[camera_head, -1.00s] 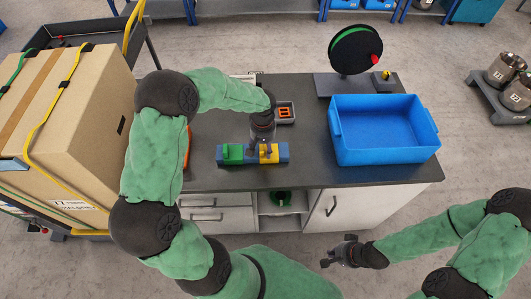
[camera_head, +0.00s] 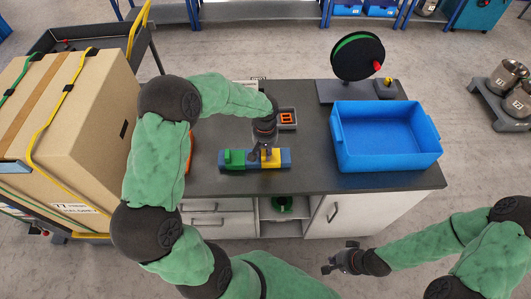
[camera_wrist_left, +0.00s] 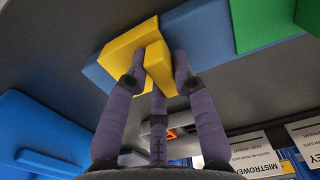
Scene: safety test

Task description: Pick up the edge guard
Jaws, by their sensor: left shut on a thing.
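The yellow edge guard (camera_head: 271,158) is an angular piece at the right part of a blue block (camera_head: 251,166) on the dark tabletop. A green piece (camera_head: 235,158) sits on the block to its left. My left gripper (camera_head: 265,154) reaches down from above and is shut on the yellow edge guard. In the left wrist view, the gripper's purple fingers (camera_wrist_left: 158,72) close around the raised part of the yellow edge guard (camera_wrist_left: 128,48), which still lies against the blue block (camera_wrist_left: 205,35). My right gripper (camera_head: 336,262) is empty, with its fingers apart, in front of the table.
A large blue bin (camera_head: 388,165) stands on the table at right. Behind it are a black reel (camera_head: 356,56) on a stand and a yellow knob (camera_head: 388,82). A small grey box with orange inside (camera_head: 287,119) lies behind the block. A big carton (camera_head: 75,125) stands left.

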